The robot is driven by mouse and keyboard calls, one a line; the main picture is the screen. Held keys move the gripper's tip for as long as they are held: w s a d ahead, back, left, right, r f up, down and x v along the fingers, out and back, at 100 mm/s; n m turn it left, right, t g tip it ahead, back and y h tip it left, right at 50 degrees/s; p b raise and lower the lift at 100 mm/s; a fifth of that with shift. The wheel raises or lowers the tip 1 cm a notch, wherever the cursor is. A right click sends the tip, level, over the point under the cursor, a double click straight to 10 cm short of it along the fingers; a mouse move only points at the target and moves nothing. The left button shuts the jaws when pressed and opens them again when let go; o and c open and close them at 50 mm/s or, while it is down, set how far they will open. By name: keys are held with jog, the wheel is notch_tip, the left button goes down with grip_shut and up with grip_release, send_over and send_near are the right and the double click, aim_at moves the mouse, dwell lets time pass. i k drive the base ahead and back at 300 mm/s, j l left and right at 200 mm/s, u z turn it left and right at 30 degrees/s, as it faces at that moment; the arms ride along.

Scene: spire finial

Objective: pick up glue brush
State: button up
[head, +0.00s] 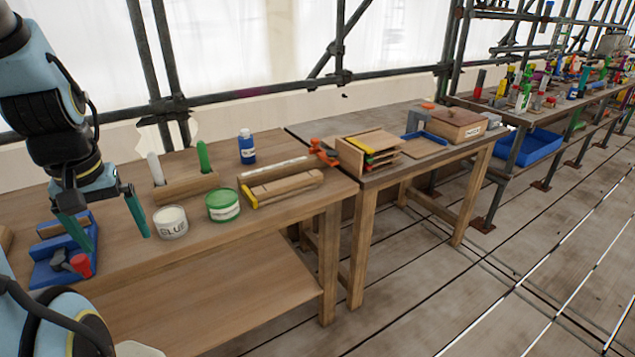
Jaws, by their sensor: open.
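In the head view, two upright handles stand in a wooden holder block (188,188) on the near workbench. One is a white handle (155,168) and the other is a green handle (203,157). Either may be the glue brush; I cannot tell which, as their lower ends are hidden in the block. A white pot marked GLUE (171,222) stands in front of the block, with a green-labelled tin (222,206) to its right. My gripper (114,240) is open, its two teal fingers pointing down to the left of the glue pot.
Scaffold poles run behind the bench. A second table (440,150) adjoins at right.

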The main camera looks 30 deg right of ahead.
aim_at(152, 160)
jog(key=z, duration=0.85)
jog(key=l+u, duration=0.15)
jog(key=u, duration=2.25)
jog(key=k+u, duration=0.4)
jog(key=k, duration=0.5)
